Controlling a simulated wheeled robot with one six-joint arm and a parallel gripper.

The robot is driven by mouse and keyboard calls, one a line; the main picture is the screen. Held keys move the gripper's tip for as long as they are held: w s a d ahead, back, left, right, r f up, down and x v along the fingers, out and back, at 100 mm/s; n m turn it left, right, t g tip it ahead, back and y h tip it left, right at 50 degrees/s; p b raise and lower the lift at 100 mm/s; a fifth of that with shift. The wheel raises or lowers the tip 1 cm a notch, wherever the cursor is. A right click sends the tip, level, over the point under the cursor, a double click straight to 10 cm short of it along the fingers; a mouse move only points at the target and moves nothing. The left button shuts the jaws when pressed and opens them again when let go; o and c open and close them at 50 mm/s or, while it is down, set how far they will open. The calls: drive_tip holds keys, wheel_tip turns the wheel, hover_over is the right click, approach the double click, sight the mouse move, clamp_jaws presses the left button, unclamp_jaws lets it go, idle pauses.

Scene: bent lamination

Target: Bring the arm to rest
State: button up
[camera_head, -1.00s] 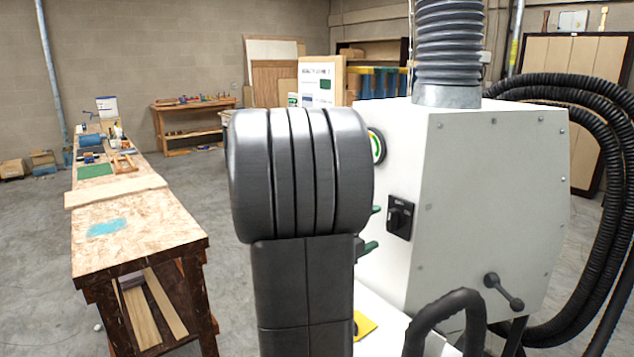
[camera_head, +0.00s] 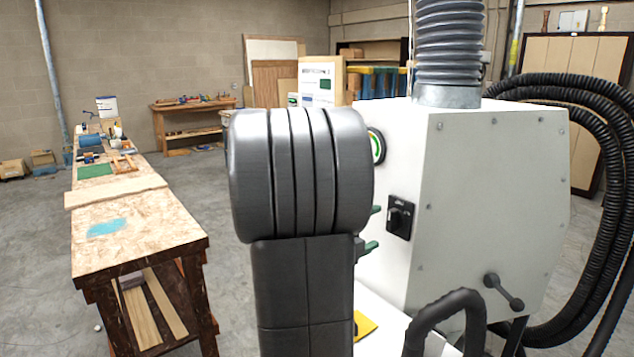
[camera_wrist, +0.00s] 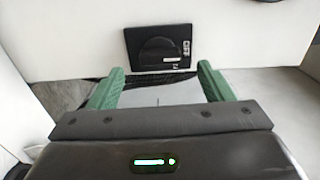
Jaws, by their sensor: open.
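My dark grey arm link stands in the middle of the head view and hides most of my gripper. Two green fingertips of my gripper (camera_head: 371,229) show past its right edge, close in the picture to the black switch (camera_head: 400,217) on the white machine (camera_head: 490,210). In the wrist view my gripper (camera_wrist: 160,84) has its green fingers spread wide with nothing between them. The black switch (camera_wrist: 158,46) appears beyond the fingertips on a white face. Whether the fingers touch the machine cannot be told.
A gauge (camera_head: 377,146) sits on the machine's face, and a ribbed duct (camera_head: 448,45) rises from its top. Black hoses (camera_head: 590,110) loop at the right. A long workbench (camera_head: 140,230) stands left with a board across it. Grey floor lies open behind.

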sight(388, 221)
drive_tip(key=p+x, duration=0.1)
drive_tip(key=x, duration=0.4)
drive_tip(key=shift+d+r, duration=0.1)
drive_tip(key=shift+d, duration=0.1)
drive_tip(key=shift+w+d, duration=0.25)
drive_tip(key=shift+w, duration=0.1)
drive_tip(key=shift+m+b, duration=0.45)
drive_tip(key=shift+m, duration=0.25)
drive_tip(key=shift+s+a+m, duration=0.1)
drive_tip(key=shift+s+m, duration=0.05)
drive_tip(key=shift+m, duration=0.35)
drive_tip(key=m+b, duration=0.1)
drive_tip(key=m, duration=0.8)
drive_tip(key=shift+r+p, duration=0.1)
drive_tip(key=shift+p, duration=0.3)
drive_tip(key=shift+s+a+m, duration=0.15)
drive_tip(key=shift+s+m, duration=0.05)
drive_tip(key=shift+m, duration=0.2)
drive_tip(key=shift+b+v, duration=0.5)
drive_tip(key=shift+v, duration=1.2)
drive_tip(key=shift+s, duration=0.1)
